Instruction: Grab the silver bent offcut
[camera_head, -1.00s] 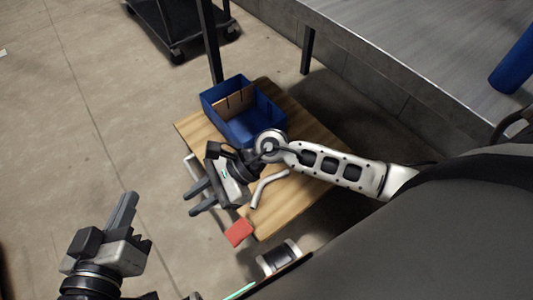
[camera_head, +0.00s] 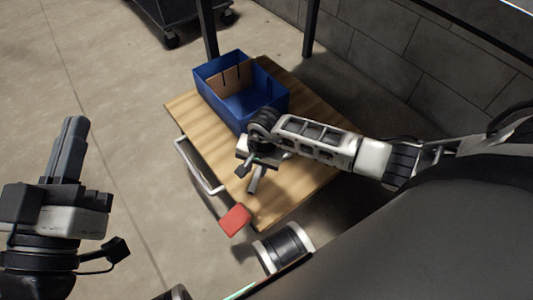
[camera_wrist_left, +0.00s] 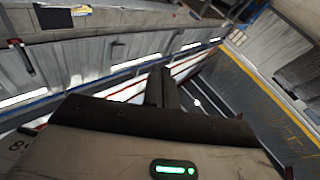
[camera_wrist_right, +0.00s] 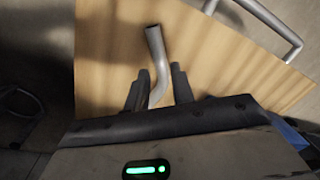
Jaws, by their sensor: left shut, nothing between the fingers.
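The silver bent offcut (camera_wrist_right: 155,48) is a short grey tube lying on the wooden board (camera_wrist_right: 100,50) in the right wrist view. My right gripper (camera_wrist_right: 158,74) is open, with one finger on each side of the tube's lower, bent part. I cannot tell whether either finger touches it. In the head view my right gripper (camera_head: 253,172) points down at the board and largely hides the offcut. My left gripper (camera_head: 76,122) is shut and empty, off to the left above the floor, far from the board.
A blue bin (camera_head: 222,103) with a brown divider stands at the back of the board. A red piece (camera_head: 235,220) lies at its front corner. A metal handle (camera_head: 197,164) runs along its left edge. A spool-like black and silver thing (camera_head: 285,245) is in front. The left floor is clear.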

